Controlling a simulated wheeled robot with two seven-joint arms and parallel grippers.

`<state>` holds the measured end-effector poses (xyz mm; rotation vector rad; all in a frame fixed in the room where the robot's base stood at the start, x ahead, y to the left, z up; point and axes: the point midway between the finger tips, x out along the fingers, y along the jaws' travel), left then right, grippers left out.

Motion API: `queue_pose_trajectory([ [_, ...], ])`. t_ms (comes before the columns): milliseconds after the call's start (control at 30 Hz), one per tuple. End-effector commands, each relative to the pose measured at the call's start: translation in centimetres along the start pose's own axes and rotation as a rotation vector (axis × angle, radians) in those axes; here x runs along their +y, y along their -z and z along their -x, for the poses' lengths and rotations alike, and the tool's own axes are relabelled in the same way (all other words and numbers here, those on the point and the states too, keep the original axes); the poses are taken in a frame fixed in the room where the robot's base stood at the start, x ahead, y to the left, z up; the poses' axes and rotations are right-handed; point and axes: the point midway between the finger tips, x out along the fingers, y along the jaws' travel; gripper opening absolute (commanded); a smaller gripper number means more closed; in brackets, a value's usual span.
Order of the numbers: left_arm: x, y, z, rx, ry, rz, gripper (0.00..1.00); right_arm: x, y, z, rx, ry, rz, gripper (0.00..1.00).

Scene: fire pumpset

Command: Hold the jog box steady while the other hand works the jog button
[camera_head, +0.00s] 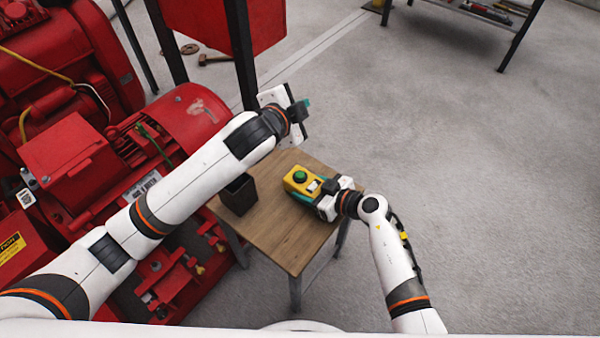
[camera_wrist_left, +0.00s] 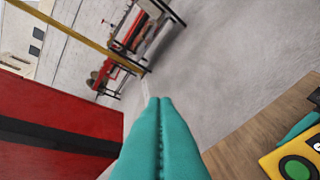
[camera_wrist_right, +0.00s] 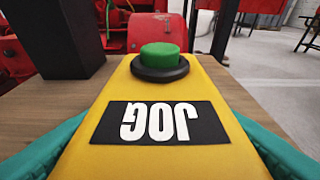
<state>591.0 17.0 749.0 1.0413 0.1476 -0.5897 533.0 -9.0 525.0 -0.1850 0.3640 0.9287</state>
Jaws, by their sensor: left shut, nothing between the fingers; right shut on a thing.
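The jog box (camera_head: 297,176) is yellow with a green button (camera_head: 300,177) on a black collar. It is at the right side of the small wooden table (camera_head: 285,240). My right gripper (camera_head: 316,195) is shut on the jog box, its teal fingers on both sides; the right wrist view shows the black JOG label (camera_wrist_right: 158,123) and the button (camera_wrist_right: 160,57) beyond it. My left gripper (camera_head: 304,106) is shut and empty, beyond the table's far edge and apart from the box. In the left wrist view its teal fingertips (camera_wrist_left: 160,104) touch, and the button (camera_wrist_left: 296,168) shows at lower right.
A dark open-topped holder (camera_head: 238,195) stands on the table's left part. Red pump machinery (camera_head: 170,130) fills the left side, and a red panel on dark posts (camera_head: 240,60) stands behind. Open grey floor lies to the right. A workbench (camera_head: 480,15) is at the back.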

Motion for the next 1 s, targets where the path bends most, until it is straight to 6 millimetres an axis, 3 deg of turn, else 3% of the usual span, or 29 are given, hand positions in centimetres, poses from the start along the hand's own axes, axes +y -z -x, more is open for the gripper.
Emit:
queue_pose_trajectory([
  [100,-3.7,1.5,0.8,0.093,0.170,0.085,0.00,0.0,0.0,0.0,0.000,0.000,0.001,0.27],
  [300,-6.8,2.5,2.0,0.167,0.321,0.140,0.00,0.0,0.0,0.0,0.000,0.000,0.000,0.27],
  [767,-7.4,2.8,2.1,0.177,0.342,0.145,0.00,0.0,0.0,0.0,0.000,0.000,0.001,0.27],
  [1000,-9.2,4.0,1.2,0.179,0.343,0.144,0.00,0.0,0.0,0.0,0.000,0.000,0.000,0.27],
])
